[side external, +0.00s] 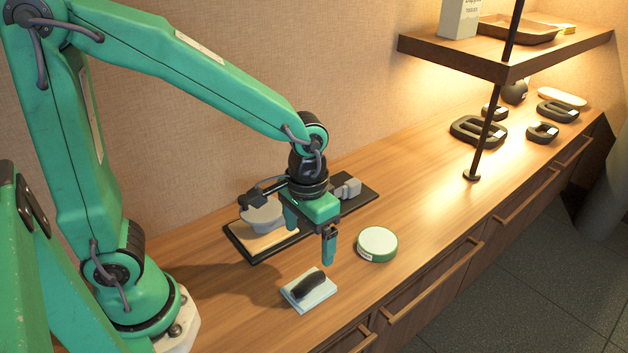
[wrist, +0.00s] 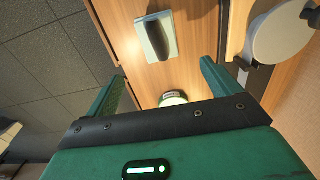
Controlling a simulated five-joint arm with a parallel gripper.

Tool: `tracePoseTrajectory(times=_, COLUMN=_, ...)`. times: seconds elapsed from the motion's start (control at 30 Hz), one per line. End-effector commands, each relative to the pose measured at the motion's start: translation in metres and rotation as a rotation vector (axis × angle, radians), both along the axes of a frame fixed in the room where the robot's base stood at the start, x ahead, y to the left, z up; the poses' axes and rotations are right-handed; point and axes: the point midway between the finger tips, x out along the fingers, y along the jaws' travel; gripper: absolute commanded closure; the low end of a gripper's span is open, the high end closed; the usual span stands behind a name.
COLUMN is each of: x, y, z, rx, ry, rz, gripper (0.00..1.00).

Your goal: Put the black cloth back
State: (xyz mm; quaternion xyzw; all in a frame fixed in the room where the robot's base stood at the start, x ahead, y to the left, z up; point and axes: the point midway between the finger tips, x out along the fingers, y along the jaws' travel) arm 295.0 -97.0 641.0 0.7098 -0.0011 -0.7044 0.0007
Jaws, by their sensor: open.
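The black cloth (side external: 308,287) looks like a small dark roll. It lies on a pale blue pad (side external: 297,303) near the counter's front edge. In the wrist view the cloth (wrist: 161,40) lies on its pad (wrist: 148,44), beyond my fingertips. My gripper (side external: 309,246) points down over the counter, behind and above the cloth and apart from it. Its fingers are spread with nothing between them; they also show in the wrist view (wrist: 162,68).
A round white-and-green tin (side external: 377,243) stands right of the cloth. Behind my gripper is a black tray (side external: 258,257) with a grey round dish (side external: 262,216). Several dark ring-shaped items lie far right, near a shelf (side external: 520,62) on a thin post (side external: 490,130). The counter's middle right is clear.

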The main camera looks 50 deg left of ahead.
Motion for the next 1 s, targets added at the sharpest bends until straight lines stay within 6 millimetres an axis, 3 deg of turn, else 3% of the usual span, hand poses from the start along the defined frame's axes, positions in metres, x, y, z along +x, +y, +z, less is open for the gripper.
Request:
tracePoseTrajectory(times=0.37, x=-0.012, y=0.034, z=0.048, rx=-0.033, ry=-0.149, rz=0.005, gripper=0.11)
tracePoseTrajectory(times=0.7, x=-0.041, y=0.072, z=0.093, rx=-0.032, ry=-0.335, rz=0.006, gripper=0.11)
tracePoseTrajectory(times=1.0, x=-0.065, y=0.094, z=0.114, rx=-0.005, ry=-0.461, rz=0.003, gripper=0.11)
